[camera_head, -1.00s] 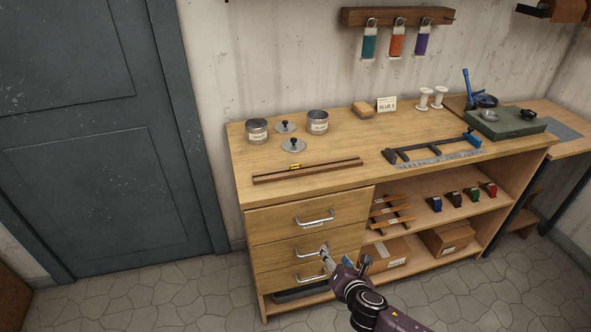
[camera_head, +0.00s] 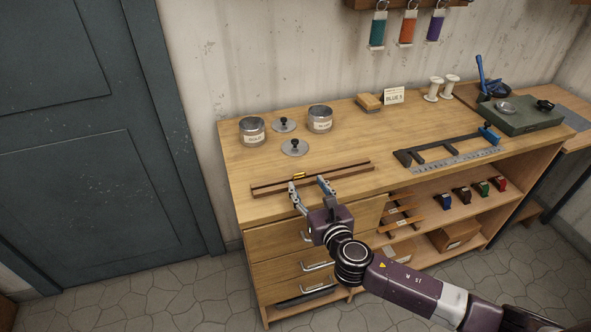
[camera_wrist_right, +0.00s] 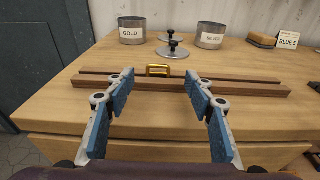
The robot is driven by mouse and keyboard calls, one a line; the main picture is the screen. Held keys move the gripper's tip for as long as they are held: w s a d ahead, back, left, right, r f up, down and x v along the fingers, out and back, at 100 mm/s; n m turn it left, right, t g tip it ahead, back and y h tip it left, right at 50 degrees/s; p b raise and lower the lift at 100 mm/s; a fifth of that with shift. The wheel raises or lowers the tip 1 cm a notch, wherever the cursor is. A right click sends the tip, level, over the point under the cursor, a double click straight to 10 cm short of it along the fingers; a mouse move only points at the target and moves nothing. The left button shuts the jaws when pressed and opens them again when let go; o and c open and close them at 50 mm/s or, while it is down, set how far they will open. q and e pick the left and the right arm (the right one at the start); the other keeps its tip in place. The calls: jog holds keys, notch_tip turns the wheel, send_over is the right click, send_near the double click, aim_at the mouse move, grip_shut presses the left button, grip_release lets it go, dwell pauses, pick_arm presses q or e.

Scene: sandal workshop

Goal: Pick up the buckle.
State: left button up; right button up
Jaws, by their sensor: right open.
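The buckle (camera_wrist_right: 158,70) is a small gold rectangular piece on the dark wooden rail (camera_wrist_right: 236,85) near the bench's front edge. In the head view the buckle (camera_head: 298,175) shows as a small yellow spot toward the rail's left part. My right gripper (camera_head: 308,182) is at the bench's front edge, just in front of the rail. In the right wrist view its blue-padded fingers (camera_wrist_right: 163,90) are spread apart and empty, with the buckle beyond them and between their tips. My left gripper is not in view.
Two tins, gold (camera_wrist_right: 131,30) and silver (camera_wrist_right: 210,35), and two knobbed lids (camera_head: 294,147) stand behind the rail. A dark clamp-like tool (camera_head: 445,147) and a metal ruler (camera_head: 455,163) lie to the right. The bench (camera_head: 225,165) has free room at left.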

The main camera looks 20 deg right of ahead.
aim_at(300, 175)
jog(key=w, duration=0.2)
jog(key=shift+w+a+r+p, duration=0.1)
jog(key=shift+w+a+p, duration=0.05)
jog(key=shift+w+p, duration=0.15)
jog(key=w, duration=0.2)
jog(key=shift+w+f, duration=0.3)
jog(key=shift+f, duration=0.05)
jog(key=shift+w+a+f, duration=0.1)
jog(key=shift+w+f, duration=0.05)
jog(key=shift+w, duration=0.45)
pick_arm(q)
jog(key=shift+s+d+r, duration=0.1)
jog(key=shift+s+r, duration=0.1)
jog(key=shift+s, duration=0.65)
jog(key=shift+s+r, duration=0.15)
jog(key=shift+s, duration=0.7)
pick_arm(e)
jog(key=c, duration=0.9)
